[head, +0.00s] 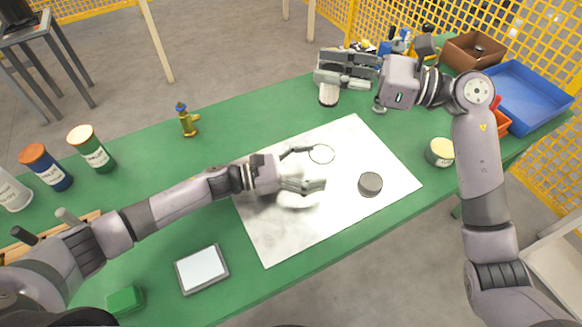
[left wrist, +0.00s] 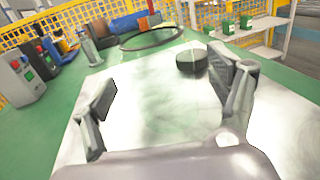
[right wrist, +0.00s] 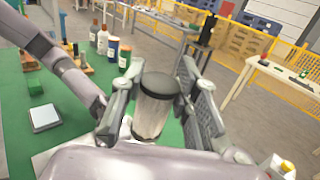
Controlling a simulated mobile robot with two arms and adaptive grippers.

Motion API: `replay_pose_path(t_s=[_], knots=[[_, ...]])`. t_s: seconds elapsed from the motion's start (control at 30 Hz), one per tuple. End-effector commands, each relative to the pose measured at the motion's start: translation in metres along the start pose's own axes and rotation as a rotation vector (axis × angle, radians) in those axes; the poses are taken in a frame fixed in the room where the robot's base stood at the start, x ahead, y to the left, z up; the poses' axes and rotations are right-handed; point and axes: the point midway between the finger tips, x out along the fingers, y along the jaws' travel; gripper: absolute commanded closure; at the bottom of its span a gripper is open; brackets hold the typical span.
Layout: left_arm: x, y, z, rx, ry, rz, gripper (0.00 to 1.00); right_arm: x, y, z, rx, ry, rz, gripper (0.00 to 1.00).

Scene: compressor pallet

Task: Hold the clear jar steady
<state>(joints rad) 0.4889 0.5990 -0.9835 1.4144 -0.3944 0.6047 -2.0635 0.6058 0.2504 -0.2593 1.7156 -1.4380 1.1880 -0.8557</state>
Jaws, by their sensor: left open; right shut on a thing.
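The clear jar (head: 321,154) stands on the white mat (head: 285,232); mainly its dark round rim shows, and the see-through body is hard to make out. In the left wrist view the rim (left wrist: 122,46) lies ahead, between the directions of the fingers. My left gripper (head: 306,168) is open low over the mat, its fingers either side of the jar's near side; I cannot tell if they touch it. My right gripper (head: 345,72) is shut on a pale container (right wrist: 150,118) with a dark top, held at the back of the table.
A dark round disc (head: 370,184) lies on the mat to the right. A cream-topped tin (head: 440,152) stands beyond it. A blue tray (head: 527,95) and a brown bin (head: 473,50) are at the back right. A brass fitting (head: 187,122) stands at the back left.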

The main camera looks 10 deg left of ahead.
Motion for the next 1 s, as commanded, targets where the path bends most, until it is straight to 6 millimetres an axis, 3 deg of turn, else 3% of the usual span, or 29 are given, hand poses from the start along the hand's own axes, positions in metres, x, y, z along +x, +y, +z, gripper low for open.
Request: replay_pose_path(t_s=[0.2, 0.53, 1.0], knots=[[0.019, 0.0, 0.0, 0.0, 0.0, 0.0, 0.19, 0.0, 0.0, 0.0, 0.0, 0.0, 0.0, 0.95], [0.022, 0.0, 0.0, 0.0, 0.001, 0.001, 0.19, 0.0, 0.0, 0.0, 0.0, 0.0, 0.0, 0.95], [0.022, 0.0, 0.0, 0.0, 0.001, 0.001, 0.5, 0.0, 0.0, 0.0, 0.0, 0.0, 0.0, 0.95]])
